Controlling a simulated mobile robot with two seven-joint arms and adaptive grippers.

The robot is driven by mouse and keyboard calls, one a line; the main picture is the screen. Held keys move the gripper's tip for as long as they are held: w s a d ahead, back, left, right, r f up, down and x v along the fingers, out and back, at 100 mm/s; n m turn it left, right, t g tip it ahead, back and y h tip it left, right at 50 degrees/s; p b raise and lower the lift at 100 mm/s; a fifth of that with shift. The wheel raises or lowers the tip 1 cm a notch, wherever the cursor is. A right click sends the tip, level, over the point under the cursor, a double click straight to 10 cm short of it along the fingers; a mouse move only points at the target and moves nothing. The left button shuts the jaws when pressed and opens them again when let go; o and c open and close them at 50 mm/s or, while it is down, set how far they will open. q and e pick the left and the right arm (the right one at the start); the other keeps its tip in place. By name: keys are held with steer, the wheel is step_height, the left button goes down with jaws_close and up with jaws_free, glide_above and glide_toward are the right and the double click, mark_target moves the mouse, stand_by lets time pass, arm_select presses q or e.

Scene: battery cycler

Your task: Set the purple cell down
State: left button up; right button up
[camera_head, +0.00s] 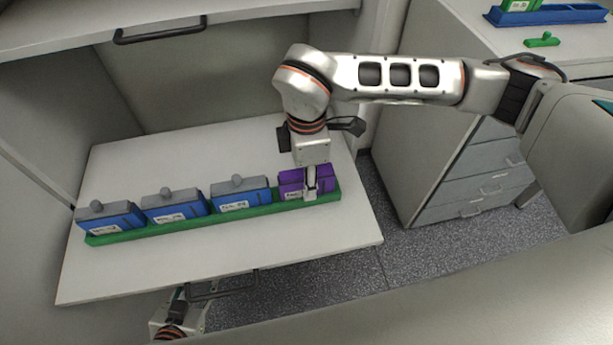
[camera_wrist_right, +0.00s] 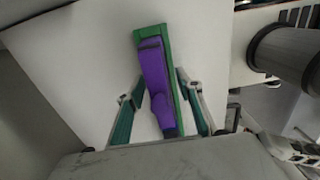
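The purple cell (camera_head: 305,181) sits at the right end of the green tray (camera_head: 150,232) in the head view. In the right wrist view the purple cell (camera_wrist_right: 154,70) stands over the green tray (camera_wrist_right: 150,32), between the fingers of my right gripper (camera_wrist_right: 160,92). The fingers are spread, with white surface showing between the left finger and the cell. In the head view my right gripper (camera_head: 311,190) reaches down at the cell and hides part of it. My left wrist (camera_head: 178,318) shows at the bottom edge; its fingers are not clear.
Several blue cells with grey tops, such as the leftmost (camera_head: 108,218), stand along the tray. A drawer cabinet (camera_head: 470,185) stands right, with a blue tray (camera_head: 550,17) on top.

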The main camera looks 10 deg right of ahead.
step_height(320, 180, up, 12)
steer(key=shift+r, duration=0.1)
stand_by(0.4)
stand_by(0.4)
